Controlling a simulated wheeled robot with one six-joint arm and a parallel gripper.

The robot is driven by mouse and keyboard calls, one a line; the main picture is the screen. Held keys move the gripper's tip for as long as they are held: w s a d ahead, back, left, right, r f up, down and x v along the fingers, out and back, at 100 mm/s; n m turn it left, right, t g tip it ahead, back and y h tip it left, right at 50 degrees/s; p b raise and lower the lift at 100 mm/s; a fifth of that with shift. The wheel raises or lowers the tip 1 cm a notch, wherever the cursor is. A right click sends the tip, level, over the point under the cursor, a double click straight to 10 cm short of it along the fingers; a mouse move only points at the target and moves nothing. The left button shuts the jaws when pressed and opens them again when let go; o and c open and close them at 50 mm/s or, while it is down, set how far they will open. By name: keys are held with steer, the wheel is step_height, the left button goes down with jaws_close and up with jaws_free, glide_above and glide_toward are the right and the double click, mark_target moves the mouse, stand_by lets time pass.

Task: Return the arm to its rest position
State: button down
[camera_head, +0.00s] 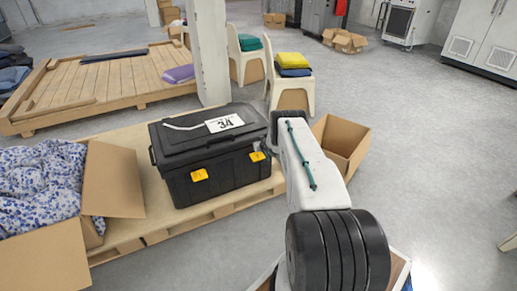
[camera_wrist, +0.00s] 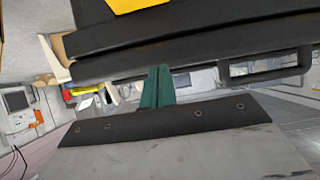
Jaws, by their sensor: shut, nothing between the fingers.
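My arm (camera_head: 310,165) reaches forward from the bottom of the head view, with its white link and dark ribbed joint in front. Its far end is beside the right side of the black case (camera_head: 205,165), and my gripper is hidden there. In the wrist view my gripper (camera_wrist: 158,75) shows as green fingers close together, shut and empty. The black case fills the top of the wrist view, very near the fingertips; I cannot tell whether they touch it. The case is closed, with yellow latches and a white number label on its lid.
The case stands on a low wooden pallet (camera_head: 160,228). An open cardboard box with patterned cloth (camera_head: 40,185) is at left, and another open box (camera_head: 343,145) is right of the arm. Chairs with folded cloths (camera_head: 290,68) and a white pillar (camera_head: 208,50) stand behind. Floor at right is clear.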

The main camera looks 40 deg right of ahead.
steer(key=shift+s+a+f, duration=0.3)
steer(key=shift+s+f, duration=0.45)
steer(key=shift+s, duration=0.2)
